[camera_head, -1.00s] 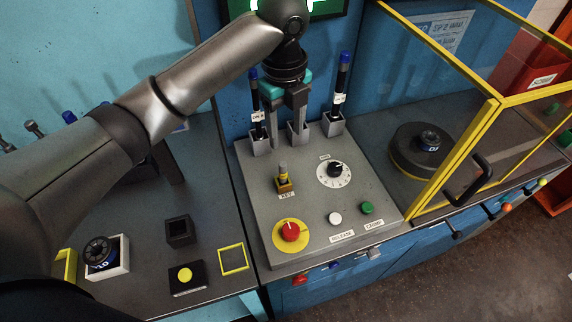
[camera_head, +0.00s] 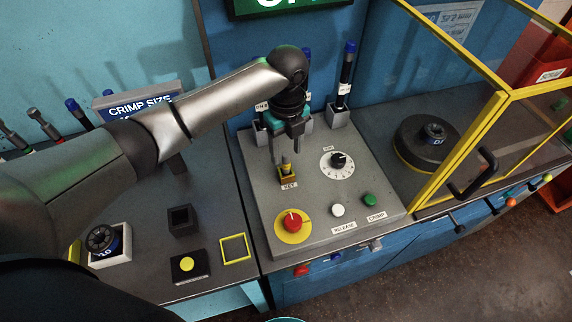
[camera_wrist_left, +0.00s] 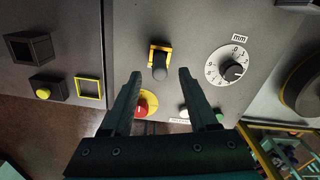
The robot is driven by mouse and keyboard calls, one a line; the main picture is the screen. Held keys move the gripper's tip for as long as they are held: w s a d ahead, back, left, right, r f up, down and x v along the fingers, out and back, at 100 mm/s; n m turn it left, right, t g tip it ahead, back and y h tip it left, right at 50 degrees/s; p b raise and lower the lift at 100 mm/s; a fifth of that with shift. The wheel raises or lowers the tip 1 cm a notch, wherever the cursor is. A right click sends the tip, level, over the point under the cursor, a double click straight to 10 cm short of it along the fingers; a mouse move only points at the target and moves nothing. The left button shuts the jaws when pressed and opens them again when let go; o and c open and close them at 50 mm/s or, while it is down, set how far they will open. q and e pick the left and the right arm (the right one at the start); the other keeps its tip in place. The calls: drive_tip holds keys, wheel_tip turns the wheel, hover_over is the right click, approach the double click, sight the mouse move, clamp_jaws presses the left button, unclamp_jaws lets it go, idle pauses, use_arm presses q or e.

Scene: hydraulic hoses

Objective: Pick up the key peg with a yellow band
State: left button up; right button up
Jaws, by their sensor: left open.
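The key peg (camera_head: 286,166) stands upright in its yellow-edged socket above the KEY label on the grey control panel (camera_head: 320,207). In the left wrist view the peg (camera_wrist_left: 159,71) shows as a dark rounded end inside a yellow frame, just beyond the space between the fingertips. My left gripper (camera_head: 287,155) is open above the peg, its fingers pointing down. In the left wrist view its two fingers (camera_wrist_left: 160,74) are spread wide with nothing between them. I cannot tell the exact gap between fingertips and peg. My right gripper is not in view.
A dial (camera_head: 338,162), a red knob (camera_head: 293,222), a white button (camera_head: 337,210) and a green button (camera_head: 369,200) are on the panel. A black-and-blue hose (camera_head: 345,80) stands behind. A yellow-framed guard (camera_head: 455,150) stands to the right.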

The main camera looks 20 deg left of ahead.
sight(286, 154)
use_arm(q)
wheel_tip(286, 154, down, 4)
drive_tip(key=shift+a+r, duration=0.1)
drive_tip(key=shift+r, duration=0.15)
clamp_jaws()
idle(0.3)
drive_tip(key=shift+r, duration=0.1)
